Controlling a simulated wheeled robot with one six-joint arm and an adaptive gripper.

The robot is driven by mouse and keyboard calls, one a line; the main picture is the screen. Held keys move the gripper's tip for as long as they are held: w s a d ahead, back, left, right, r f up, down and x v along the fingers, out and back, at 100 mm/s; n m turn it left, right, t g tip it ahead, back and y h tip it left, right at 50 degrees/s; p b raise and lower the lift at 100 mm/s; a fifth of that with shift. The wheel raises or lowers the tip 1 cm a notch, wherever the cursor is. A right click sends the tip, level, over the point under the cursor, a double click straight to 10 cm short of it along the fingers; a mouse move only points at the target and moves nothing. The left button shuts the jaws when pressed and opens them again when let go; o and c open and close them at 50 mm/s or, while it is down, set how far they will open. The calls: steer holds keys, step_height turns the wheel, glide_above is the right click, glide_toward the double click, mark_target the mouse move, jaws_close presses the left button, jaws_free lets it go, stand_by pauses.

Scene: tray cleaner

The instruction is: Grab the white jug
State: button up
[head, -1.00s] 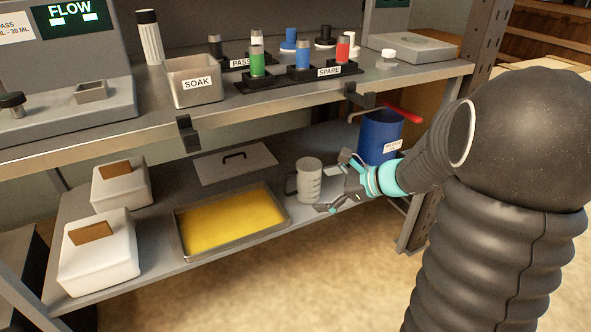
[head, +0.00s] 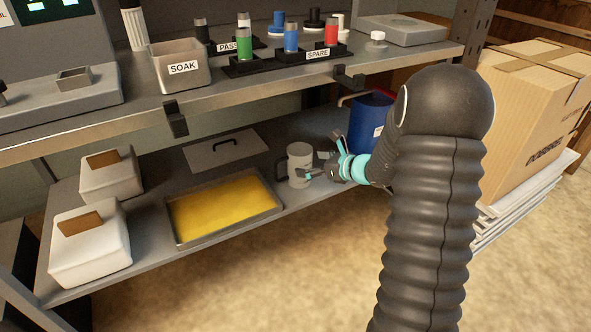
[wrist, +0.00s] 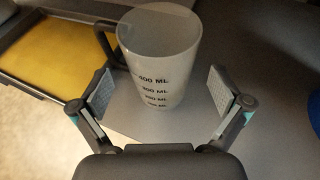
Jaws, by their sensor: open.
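The white jug (head: 300,161) stands upright on the lower shelf, just right of the tray of yellow liquid. It is a translucent measuring jug with a dark handle on its left side. In the wrist view the jug (wrist: 160,65) shows black ML markings, and its handle points left toward the tray. My gripper (head: 318,168) is at the jug's right side in the head view. In the wrist view my gripper (wrist: 165,98) is open, with one finger pad on each side of the jug's lower part. Gaps show between the pads and the jug.
The metal tray (head: 176,235) of yellow liquid lies left of the jug. A blue container (head: 368,122) stands behind my wrist. A flat lid (head: 205,158) lies behind the tray, and two white boxes (head: 90,262) stand at left. The upper shelf (head: 240,92) hangs overhead.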

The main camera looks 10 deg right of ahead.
steer(key=shift+x, duration=2.75)
steer(key=shift+d, duration=0.1)
steer(key=c, duration=1.2)
